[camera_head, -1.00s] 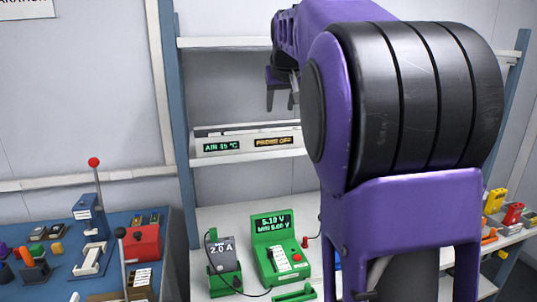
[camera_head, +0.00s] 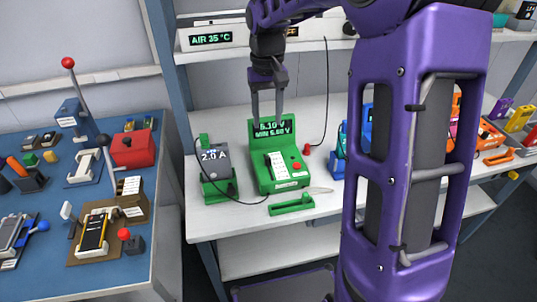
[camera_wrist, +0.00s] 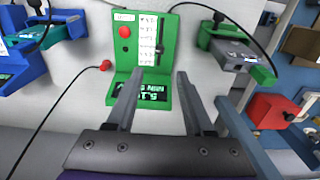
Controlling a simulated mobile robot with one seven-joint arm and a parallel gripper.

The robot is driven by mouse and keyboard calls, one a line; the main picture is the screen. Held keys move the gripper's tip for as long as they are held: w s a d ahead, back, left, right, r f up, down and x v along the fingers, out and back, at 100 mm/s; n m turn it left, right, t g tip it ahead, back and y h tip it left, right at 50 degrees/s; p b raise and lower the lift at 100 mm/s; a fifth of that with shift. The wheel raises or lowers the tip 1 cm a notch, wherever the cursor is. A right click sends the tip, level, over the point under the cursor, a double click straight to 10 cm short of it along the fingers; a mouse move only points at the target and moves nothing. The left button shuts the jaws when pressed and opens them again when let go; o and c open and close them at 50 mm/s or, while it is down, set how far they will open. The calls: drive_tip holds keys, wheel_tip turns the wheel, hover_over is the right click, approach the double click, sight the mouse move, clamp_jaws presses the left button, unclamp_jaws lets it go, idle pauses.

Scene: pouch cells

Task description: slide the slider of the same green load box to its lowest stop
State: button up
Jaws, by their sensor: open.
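The green load box (camera_head: 262,177) stands on the white shelf in the head view, its display at the back and a white scale panel and red button on its sloping front. In the wrist view the box (camera_wrist: 174,22) appears upside down, its display towards me. Its slider (camera_wrist: 160,48) is a small dark knob in a dark slot beside the white scale, nearer the display end. My gripper (camera_head: 267,116) is open and empty above the box's display end. In the wrist view its fingertips (camera_wrist: 158,74) point at the box, apart from the slider.
A green holder (camera_head: 221,190) with a grey 2.0 A pouch cell stands left of the box, with a black cable. A green clamp-like piece (camera_head: 291,205) lies in front. A red plug (camera_head: 306,149) and blue device (camera_head: 339,165) are to the right. A blue bench (camera_head: 140,250) is left.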

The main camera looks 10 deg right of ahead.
sight(268, 157)
wheel_tip(268, 157, down, 12)
drive_tip(key=shift+w+f+b, duration=0.1)
drive_tip(key=shift+f+b, duration=0.15)
drive_tip(key=shift+b, duration=0.7)
clamp_jaws()
idle(0.8)
